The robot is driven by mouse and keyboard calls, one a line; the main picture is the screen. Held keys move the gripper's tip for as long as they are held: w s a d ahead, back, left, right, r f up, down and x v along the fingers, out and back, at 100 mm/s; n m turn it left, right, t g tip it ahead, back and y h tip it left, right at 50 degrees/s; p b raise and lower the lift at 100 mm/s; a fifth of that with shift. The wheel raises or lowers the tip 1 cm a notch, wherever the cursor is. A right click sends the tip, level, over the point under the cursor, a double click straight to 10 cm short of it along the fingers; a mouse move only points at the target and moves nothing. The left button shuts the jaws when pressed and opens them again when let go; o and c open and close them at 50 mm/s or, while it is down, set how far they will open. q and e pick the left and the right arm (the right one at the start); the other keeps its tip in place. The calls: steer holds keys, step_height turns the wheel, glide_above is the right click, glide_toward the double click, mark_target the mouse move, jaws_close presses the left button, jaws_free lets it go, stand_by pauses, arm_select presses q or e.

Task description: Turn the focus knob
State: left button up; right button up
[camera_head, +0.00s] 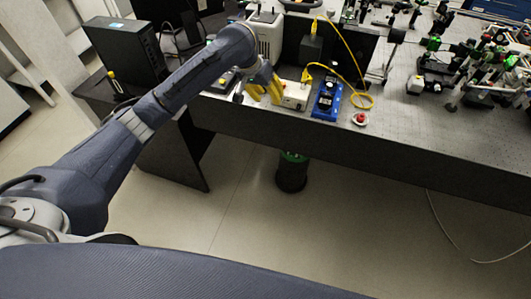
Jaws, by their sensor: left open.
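My left gripper (264,91) has yellow fingers and is open over the front edge of the bench (270,119). It is just left of a small cream-coloured box (295,96) with a yellow cable at its back. I cannot tell whether the fingers touch the box. A blue device (327,99) with black parts on top stands to the right of that box. Which part is the focus knob is too small to tell. My right gripper is not in view.
A red button on a pale base (360,119) sits near the bench edge. A yellow cable (357,75) loops behind the blue device. Optical mounts (480,75) crowd the right side. A black computer case (124,50) stands at the left.

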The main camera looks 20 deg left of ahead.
arm_select(q)
steer(key=s+d+f+n+h, duration=0.1)
steer(key=s+d+f, duration=0.3)
steer(key=f, duration=0.3)
steer(key=a+f+n, duration=0.1)
steer(key=a+f, duration=0.1)
steer(key=f, duration=0.8)
steer(key=a+f, duration=0.2)
steer(key=f, duration=0.7)
steer(key=shift+w+a+f+n+t, duration=0.15)
steer(key=shift+f+n+t, duration=0.15)
steer(key=shift+f+n, duration=0.1)
